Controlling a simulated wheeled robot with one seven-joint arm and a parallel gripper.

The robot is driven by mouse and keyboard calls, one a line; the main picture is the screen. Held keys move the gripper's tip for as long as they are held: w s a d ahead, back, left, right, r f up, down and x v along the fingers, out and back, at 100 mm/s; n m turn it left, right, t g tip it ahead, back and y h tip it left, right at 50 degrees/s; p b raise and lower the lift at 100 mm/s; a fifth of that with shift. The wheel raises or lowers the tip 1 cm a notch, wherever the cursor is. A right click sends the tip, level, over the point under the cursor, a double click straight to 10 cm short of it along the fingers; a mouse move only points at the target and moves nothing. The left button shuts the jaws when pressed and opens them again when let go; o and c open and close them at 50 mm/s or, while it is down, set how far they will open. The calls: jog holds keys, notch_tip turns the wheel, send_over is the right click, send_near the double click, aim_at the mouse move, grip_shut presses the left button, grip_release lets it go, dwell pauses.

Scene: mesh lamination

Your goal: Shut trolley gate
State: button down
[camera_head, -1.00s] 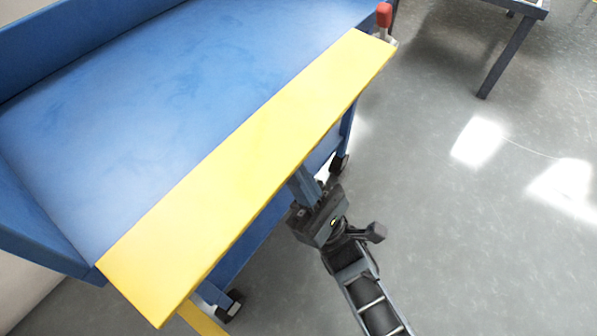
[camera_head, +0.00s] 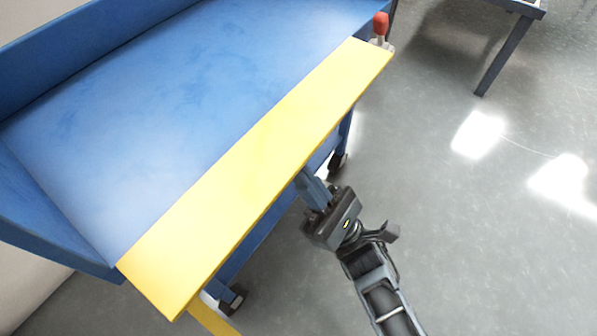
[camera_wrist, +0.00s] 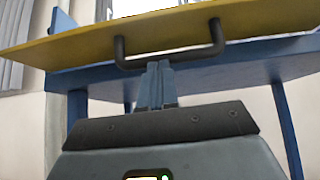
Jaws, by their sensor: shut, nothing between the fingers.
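The trolley gate is a long yellow panel (camera_head: 255,180) along the near right side of the blue trolley (camera_head: 150,110). It leans outward from the trolley. In the wrist view the gate (camera_wrist: 75,42) shows from below, nearly edge-on, with a dark bar handle (camera_wrist: 185,58) on it. My gripper (camera_head: 305,180) is below the gate's outer edge, its fingertips partly hidden by the panel. In the wrist view my gripper (camera_wrist: 158,66) is shut and empty, with its tips right at the middle of the handle; I cannot tell whether they touch it.
A red-topped lever (camera_head: 380,25) stands at the gate's far end. Trolley wheels (camera_head: 234,298) show below. A dark-legged table (camera_head: 505,55) stands at the top right. The grey floor on the right is clear.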

aim_at(308, 148)
jog(key=r+g+h+p, duration=0.1)
jog(key=p, duration=0.1)
jog(key=s+d+r+h+p, duration=0.1)
jog(key=r+p, duration=0.1)
jog(key=p, duration=0.1)
jog(key=r+g+h+p, duration=0.1)
jog(key=p, duration=0.2)
jog(key=shift+s+d+r+g, duration=0.15)
jog(key=shift+d+r+g, duration=0.15)
jog(key=shift+d+r, duration=0.1)
notch_tip(308, 148, up, 8)
jog(key=g+h+p, duration=0.2)
jog(key=h+p, duration=0.1)
jog(key=p, duration=0.8)
jog(key=g+h+p, duration=0.3)
jog(key=h+p, duration=0.1)
jog(key=p, duration=0.7)
jog(key=shift+a+f, duration=0.1)
jog(key=shift+a, duration=0.05)
jog(key=shift+w+a+r+p, duration=0.4)
jog(key=shift+r+p, duration=0.2)
jog(key=shift+p, duration=0.4)
jog(key=shift+w+a+r+p, duration=0.35)
jog(key=shift+r+p, duration=0.25)
jog(key=shift+p, duration=0.4)
jog(key=shift+s+h, duration=0.1)
jog(key=shift+h, duration=0.2)
